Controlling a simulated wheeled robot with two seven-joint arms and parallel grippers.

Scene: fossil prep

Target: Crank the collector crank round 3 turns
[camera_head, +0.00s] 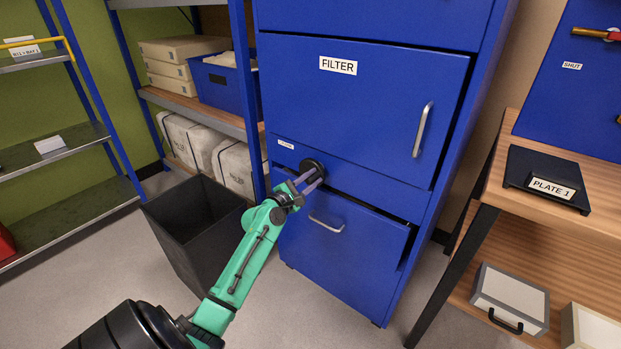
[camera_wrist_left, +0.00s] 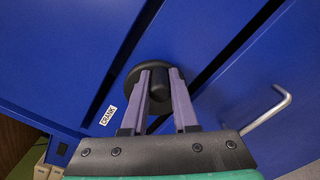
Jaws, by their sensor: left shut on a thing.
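The collector crank is a round black disc with a knob (camera_head: 313,168) on the front of the blue cabinet, below the FILTER door. It also shows in the left wrist view (camera_wrist_left: 133,76), beside a white label (camera_wrist_left: 109,115) reading CRANK. My left gripper (camera_head: 318,179) is at the crank, its two purple fingers on either side of the dark knob (camera_wrist_left: 158,88), shut on it. The fingers hide part of the disc. My right gripper is not in view.
The FILTER door (camera_head: 365,107) with its handle is above the crank. A drawer (camera_head: 335,245) below stands slightly ajar. A black open bin (camera_head: 185,225) stands left of my arm. A wooden bench (camera_head: 600,200) with a PLATE 1 stand (camera_head: 545,170) is at right.

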